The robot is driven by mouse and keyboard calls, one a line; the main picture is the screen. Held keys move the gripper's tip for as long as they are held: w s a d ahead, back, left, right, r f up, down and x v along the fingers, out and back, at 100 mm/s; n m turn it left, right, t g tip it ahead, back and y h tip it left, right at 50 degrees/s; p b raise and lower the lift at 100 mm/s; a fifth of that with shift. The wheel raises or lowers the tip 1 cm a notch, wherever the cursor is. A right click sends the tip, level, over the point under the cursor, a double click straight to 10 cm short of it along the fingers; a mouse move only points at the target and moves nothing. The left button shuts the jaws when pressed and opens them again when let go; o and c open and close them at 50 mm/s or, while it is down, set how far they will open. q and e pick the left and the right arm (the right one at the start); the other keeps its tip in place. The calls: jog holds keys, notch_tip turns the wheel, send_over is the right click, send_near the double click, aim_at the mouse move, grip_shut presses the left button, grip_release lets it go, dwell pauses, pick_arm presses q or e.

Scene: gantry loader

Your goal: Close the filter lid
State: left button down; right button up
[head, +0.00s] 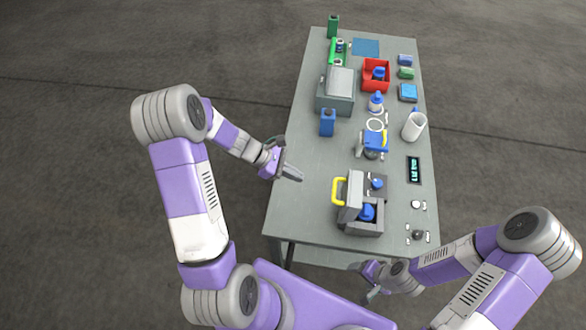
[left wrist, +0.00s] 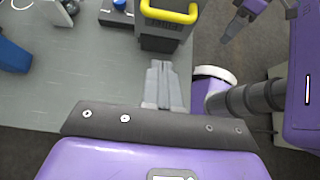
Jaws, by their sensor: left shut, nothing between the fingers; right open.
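A grey box (head: 358,229) near the table's front end holds a blue part (head: 367,212). Its grey lid (head: 354,190) with a yellow handle (head: 338,192) stands raised, so the box is open. My left gripper (head: 299,178) is shut and empty, over the table's left edge, to the left of the yellow handle and apart from it. In the left wrist view the shut fingers (left wrist: 165,68) point toward the yellow handle (left wrist: 170,13), with a gap between. My right gripper (head: 368,284) is open, low beyond the table's front edge, partly hidden by its own arm.
A grey machine (head: 335,95) and a red bin (head: 376,74) are beyond. The table's left front area is clear.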

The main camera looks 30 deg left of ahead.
aim_at(344, 196)
pick_arm(q)
jog(key=w+d+f, duration=0.2)
jog(key=d+f, duration=0.1)
jog(key=d, duration=0.5)
jog(key=shift+w, duration=0.2)
jog(key=shift+d+r, duration=0.15)
